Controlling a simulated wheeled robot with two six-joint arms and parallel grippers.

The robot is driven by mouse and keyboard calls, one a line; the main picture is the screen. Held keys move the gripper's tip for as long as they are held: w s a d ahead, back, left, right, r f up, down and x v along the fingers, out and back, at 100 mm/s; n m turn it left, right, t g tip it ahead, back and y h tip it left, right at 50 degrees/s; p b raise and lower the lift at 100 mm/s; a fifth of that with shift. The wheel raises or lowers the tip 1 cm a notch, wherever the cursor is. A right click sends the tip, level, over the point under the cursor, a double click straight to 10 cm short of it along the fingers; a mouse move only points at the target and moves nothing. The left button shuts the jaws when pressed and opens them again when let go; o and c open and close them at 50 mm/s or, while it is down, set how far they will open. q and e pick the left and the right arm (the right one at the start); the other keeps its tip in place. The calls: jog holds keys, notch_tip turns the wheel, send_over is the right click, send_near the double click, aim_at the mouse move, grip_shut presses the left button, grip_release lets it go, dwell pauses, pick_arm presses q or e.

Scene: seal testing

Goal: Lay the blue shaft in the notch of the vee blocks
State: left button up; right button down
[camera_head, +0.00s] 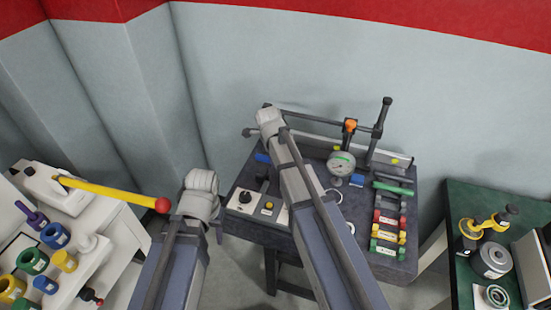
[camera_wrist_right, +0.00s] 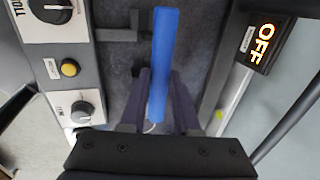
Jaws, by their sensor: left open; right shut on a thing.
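The blue shaft (camera_wrist_right: 161,65) is gripped between the two dark fingers of my right gripper (camera_wrist_right: 162,85) in the right wrist view, and its far end reaches past the fingertips. In the head view a short blue piece of the shaft (camera_head: 262,158) shows beside my right wrist, which hides the fingers. Dark grey metal shapes that may be the vee blocks (camera_wrist_right: 143,22) lie close to the shaft's far end. I cannot see their notches or whether the shaft touches them. My left gripper (camera_head: 219,232) is open and empty, mostly hidden behind its wrist, left of the dark table.
The dark table (camera_head: 250,231) carries a control panel (camera_head: 245,203), a dial gauge (camera_head: 341,163) on a stand and a rack of coloured pieces (camera_head: 388,220). A lever press (camera_head: 110,192) stands left, a green bench (camera_head: 467,200) right. An OFF display (camera_wrist_right: 264,45) is near the right gripper.

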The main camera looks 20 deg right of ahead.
jog(key=shift+w+f, duration=0.1)
notch_tip(320, 180, down, 6)
jog(key=b, duration=0.6)
jog(key=shift+f+b, duration=0.65)
jog(key=shift+b, duration=0.1)
dwell(0.4)
jog(key=c, duration=0.6)
grip_release()
jog(key=shift+o, duration=0.2)
jog(key=shift+r, duration=0.1)
jog(key=p+v, duration=0.7)
jog(key=shift+r+p, duration=0.3)
jog(key=shift+a, duration=0.1)
